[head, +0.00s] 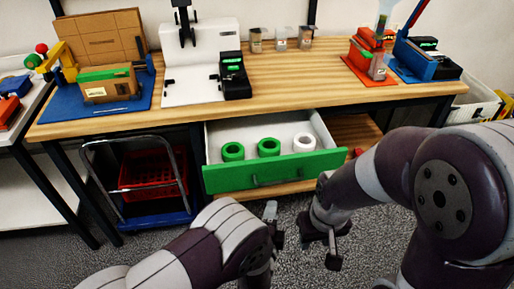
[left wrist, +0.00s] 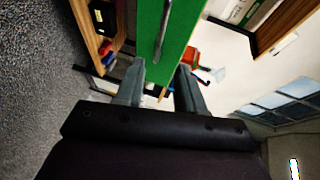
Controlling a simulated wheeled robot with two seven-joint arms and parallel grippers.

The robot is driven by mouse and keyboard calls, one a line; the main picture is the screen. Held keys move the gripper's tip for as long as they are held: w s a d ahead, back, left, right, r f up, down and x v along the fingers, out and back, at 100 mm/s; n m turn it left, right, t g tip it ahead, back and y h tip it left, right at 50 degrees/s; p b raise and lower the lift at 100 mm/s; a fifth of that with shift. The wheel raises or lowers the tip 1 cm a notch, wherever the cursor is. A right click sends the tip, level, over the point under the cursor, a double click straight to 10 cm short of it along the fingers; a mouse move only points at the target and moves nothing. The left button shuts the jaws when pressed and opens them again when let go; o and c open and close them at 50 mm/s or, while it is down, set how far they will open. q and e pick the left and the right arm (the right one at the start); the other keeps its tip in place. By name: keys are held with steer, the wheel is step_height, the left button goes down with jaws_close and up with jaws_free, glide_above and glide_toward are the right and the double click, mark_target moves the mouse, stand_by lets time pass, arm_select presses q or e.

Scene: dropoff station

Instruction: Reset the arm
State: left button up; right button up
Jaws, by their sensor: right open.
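My left gripper (head: 273,222) is low in front of the open drawer, at the middle bottom of the head view. In the left wrist view its two fingers (left wrist: 161,82) stand apart with nothing between them. My right gripper (head: 325,243) is just to the right of it, pointing down over the floor, open and empty. Both arms are folded low in front of the bench, clear of the tabletop. In the head view neither gripper appears to touch the green drawer front (head: 275,173); its exact gap to the left gripper is unclear.
The pulled-out drawer holds two green rings (head: 233,151) and a white ring (head: 304,142). Above is the wooden bench (head: 290,82) with a cardboard box (head: 108,84), a white machine (head: 200,62) and several small containers. A cart with a red crate (head: 150,168) stands left. Carpet floor is open in front.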

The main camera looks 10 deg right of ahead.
arm_select(q)
steer(key=s+a+f+n+g+y, duration=0.1)
steer(key=s+a+f+n+g, duration=0.1)
steer(key=s+f+n+g, duration=0.5)
steer(key=s+a+r+n+g+y+p, duration=0.2)
steer(key=a+g, duration=0.1)
steer(key=a, duration=0.1)
steer(key=s+a+r+n+g+y+p, duration=0.1)
steer(key=a+r+n+p, duration=0.3)
steer(key=a+r, duration=0.8)
steer(key=s+a+r+n+g+y+p, duration=0.1)
steer(key=s+a+r+n+g+p, duration=0.1)
steer(key=a+r+n, duration=0.6)
steer(key=s+a+r+p, duration=0.1)
steer(key=a+r, duration=0.2)
steer(key=r, duration=0.1)
steer(key=shift+a+y+p, duration=0.3)
steer(key=shift+a+p, duration=0.05)
